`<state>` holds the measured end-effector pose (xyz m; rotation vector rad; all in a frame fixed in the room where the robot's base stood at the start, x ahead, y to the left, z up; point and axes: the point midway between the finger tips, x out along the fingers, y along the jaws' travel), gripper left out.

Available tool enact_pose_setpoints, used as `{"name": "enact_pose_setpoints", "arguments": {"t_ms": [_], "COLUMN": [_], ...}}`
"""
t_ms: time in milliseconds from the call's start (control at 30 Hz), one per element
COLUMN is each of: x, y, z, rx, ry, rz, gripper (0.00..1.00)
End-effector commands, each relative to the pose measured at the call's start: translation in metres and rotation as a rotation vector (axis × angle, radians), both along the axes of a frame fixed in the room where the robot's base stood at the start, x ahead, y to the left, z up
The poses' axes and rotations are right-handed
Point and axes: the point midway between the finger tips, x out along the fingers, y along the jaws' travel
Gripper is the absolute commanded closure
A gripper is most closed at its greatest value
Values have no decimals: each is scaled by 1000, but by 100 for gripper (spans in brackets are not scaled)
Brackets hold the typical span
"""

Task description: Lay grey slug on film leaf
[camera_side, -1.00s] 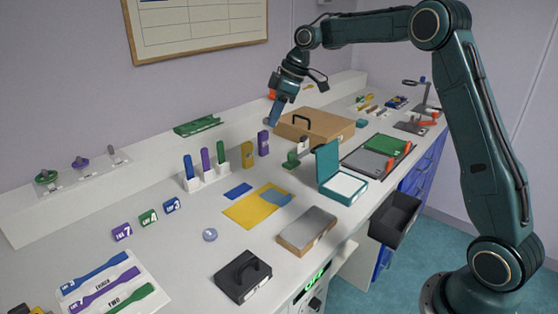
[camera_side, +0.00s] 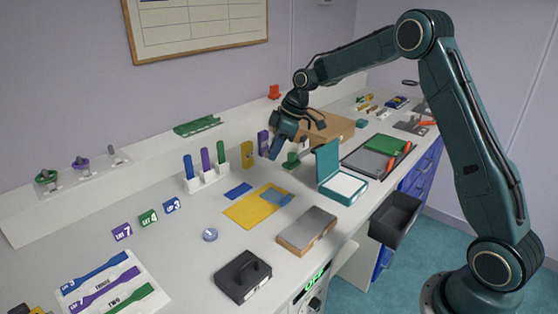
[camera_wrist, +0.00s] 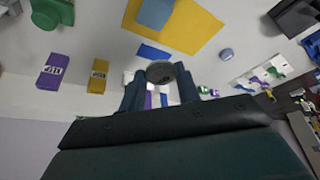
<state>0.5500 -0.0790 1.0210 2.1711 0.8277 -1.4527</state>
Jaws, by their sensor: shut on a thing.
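My gripper (camera_side: 273,155) is shut on a round grey slug (camera_wrist: 160,72), which shows between the fingertips in the wrist view. In the side view I cannot make the slug out. A yellow sheet (camera_side: 248,211) lies flat on the bench, with a blue-grey patch (camera_side: 277,198) on its right corner; which of these is the film leaf I cannot tell. In the wrist view the yellow sheet (camera_wrist: 197,28) and its patch (camera_wrist: 155,14) lie beyond the slug. My gripper is above the bench, behind the sheet and apart from it.
A small blue piece (camera_side: 238,191) lies beside the sheet. A white rack (camera_side: 206,178) with coloured sticks stands to its left. Yellow (camera_side: 248,155) and purple (camera_side: 263,143) blocks stand near my gripper. A teal open box (camera_side: 341,187) and a grey-topped block (camera_side: 307,230) are at right.

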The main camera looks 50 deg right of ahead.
Motion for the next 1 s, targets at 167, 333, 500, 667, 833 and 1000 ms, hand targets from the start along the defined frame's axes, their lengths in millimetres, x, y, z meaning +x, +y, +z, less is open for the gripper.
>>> {"name": "enact_pose_setpoints", "arguments": {"t_ms": [167, 333, 500, 667, 833, 1000], "x": [-1, -1, 0, 0, 0, -1], "y": [0, 0, 0, 0, 0, 0], "z": [-36, -66, -82, -86, -90, -107], "rx": [1, 1, 0, 0, 0, 0], "ry": [4, 4, 1, 0, 1, 3], "rz": [-1, 0, -1, -1, -1, 0], "gripper": [89, 89, 89, 89, 89, 89]}}
